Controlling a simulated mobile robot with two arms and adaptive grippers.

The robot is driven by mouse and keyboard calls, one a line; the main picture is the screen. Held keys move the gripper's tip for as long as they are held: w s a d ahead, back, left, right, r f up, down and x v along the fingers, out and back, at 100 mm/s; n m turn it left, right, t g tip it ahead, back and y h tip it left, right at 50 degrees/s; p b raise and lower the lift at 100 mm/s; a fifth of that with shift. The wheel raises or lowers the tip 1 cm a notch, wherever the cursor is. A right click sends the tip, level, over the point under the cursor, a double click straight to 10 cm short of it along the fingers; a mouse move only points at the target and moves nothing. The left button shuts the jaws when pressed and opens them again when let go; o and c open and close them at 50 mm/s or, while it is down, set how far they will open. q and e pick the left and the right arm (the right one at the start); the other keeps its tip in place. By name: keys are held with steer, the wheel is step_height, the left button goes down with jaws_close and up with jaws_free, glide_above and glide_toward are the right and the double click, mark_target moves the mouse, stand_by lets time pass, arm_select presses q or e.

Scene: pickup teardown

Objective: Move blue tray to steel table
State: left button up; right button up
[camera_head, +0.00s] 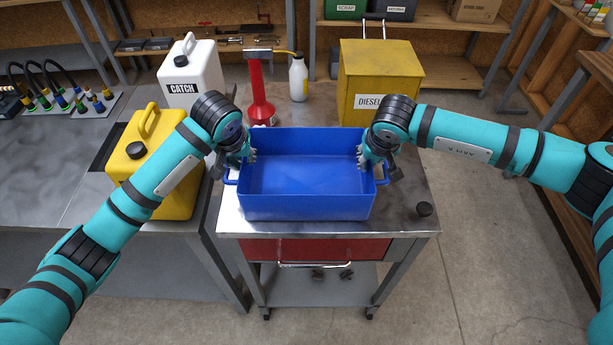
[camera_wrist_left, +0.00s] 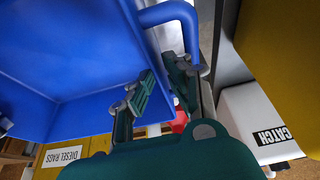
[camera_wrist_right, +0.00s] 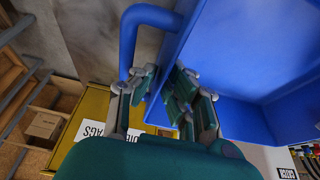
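The blue tray (camera_head: 306,205) sits upright and empty on the steel top of a wheeled cart (camera_head: 405,205), with a handle at each end. My left gripper (camera_head: 240,158) is at the tray's left end. In the left wrist view its open fingers (camera_wrist_left: 162,90) straddle the tray's end wall beside the handle (camera_wrist_left: 170,14), with a gap between them. My right gripper (camera_head: 372,160) is at the right end. In the right wrist view its open fingers (camera_wrist_right: 163,95) are likewise apart around the wall by the handle (camera_wrist_right: 150,15). Finger contact cannot be told.
A grey bench (camera_head: 50,180) on the left holds a yellow can (camera_head: 175,195) and white catch can (camera_head: 195,75).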

arm_select(q)
steer(key=shift+w+f, duration=0.15)
steer(key=shift+f, duration=0.3)
jaws_close()
steer(key=shift+r, duration=0.1)
